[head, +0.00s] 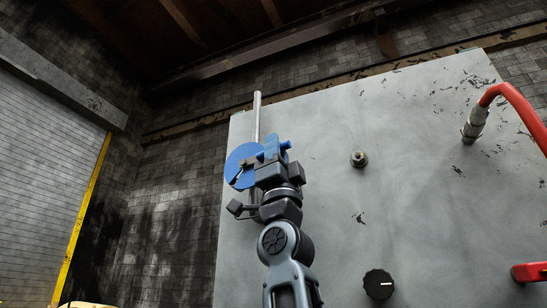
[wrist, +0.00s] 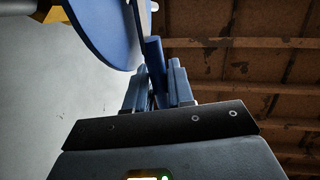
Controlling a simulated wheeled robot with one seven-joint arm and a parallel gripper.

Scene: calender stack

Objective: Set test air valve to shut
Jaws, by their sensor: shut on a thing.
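A blue round plate (head: 236,163) sits on a vertical metal pipe at the left edge of the grey panel. I see no readable label naming it as the test air valve. My gripper (head: 271,149) is at the plate's right side, partly covering it. In the wrist view the blue plate (wrist: 103,28) fills the upper left. A blue bar-like handle (wrist: 153,58) stands beside it, between the blue fingers of my gripper (wrist: 157,88), which are shut on it. Its lower end is hidden between the fingers.
A dark brick wall stands behind. The panel's middle is mostly clear.

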